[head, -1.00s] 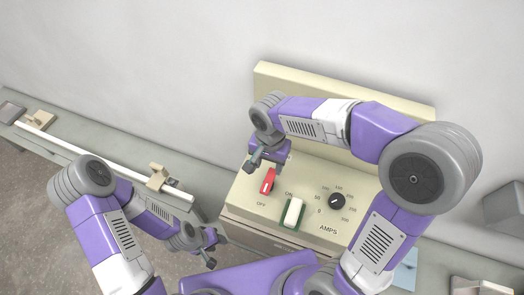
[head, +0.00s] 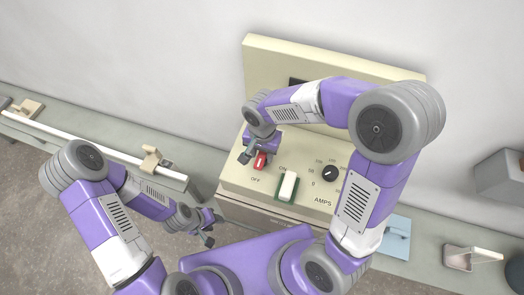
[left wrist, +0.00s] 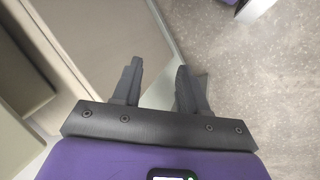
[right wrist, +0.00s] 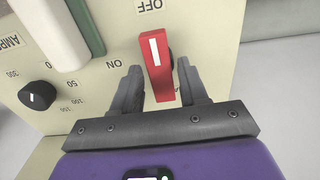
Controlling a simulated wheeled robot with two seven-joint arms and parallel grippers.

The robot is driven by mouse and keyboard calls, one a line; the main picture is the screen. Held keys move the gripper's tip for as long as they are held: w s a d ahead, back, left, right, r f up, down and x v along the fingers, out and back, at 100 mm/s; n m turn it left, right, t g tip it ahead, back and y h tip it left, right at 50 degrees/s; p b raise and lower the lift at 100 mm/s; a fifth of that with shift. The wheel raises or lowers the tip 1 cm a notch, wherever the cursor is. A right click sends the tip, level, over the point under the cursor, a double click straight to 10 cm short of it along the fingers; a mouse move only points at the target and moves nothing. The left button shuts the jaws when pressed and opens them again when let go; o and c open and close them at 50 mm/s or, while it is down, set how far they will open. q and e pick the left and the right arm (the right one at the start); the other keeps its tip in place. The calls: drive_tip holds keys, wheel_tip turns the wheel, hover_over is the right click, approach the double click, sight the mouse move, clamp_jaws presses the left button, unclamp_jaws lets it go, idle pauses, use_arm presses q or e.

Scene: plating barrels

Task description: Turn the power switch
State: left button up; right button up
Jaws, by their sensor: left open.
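The power switch (head: 259,161) is a red handle with a white stripe on the cream control panel (head: 232,186). OFF and ON are printed near it. In the right wrist view the switch (right wrist: 158,65) lies between the fingers of my right gripper (right wrist: 158,85). They are open on either side of it, with small gaps visible; contact cannot be told. In the head view my right gripper (head: 247,154) partly covers the switch. My left gripper (head: 206,232) is open and empty, low in front of the bench; its fingers also show in the left wrist view (left wrist: 158,88).
A white rocker in a green frame (head: 288,187) and a black AMPS dial (head: 330,173) sit right of the switch. A white rod (head: 80,142) runs along the left.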

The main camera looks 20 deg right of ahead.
clamp_jaws()
